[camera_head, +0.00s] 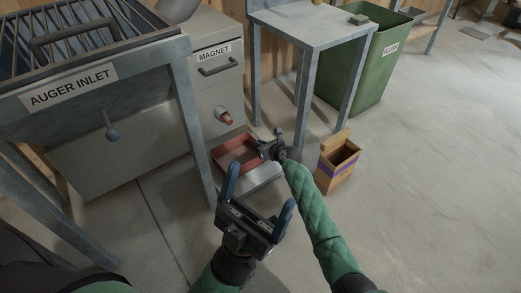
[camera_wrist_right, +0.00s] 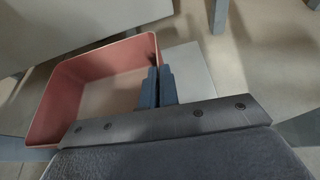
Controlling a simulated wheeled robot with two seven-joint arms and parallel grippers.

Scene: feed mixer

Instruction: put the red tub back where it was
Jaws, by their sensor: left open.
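The red tub (camera_head: 228,158) is low down under the red-tipped spout (camera_head: 226,118), beside the grey machine. It looks upright, and I see no contents in it. My right gripper (camera_head: 270,140) is at the tub's right-hand rim. In the right wrist view the tub (camera_wrist_right: 65,95) is open-topped, and my right fingers (camera_wrist_right: 157,86) are close together with its wall between them. My left gripper (camera_head: 260,188) is open and empty, nearer to me than the tub. Whether the tub's base touches the surface below is hidden.
A wooden box with a purple band (camera_head: 337,168) stands right of my right arm. The auger inlet frame (camera_head: 190,120) has a leg close left.

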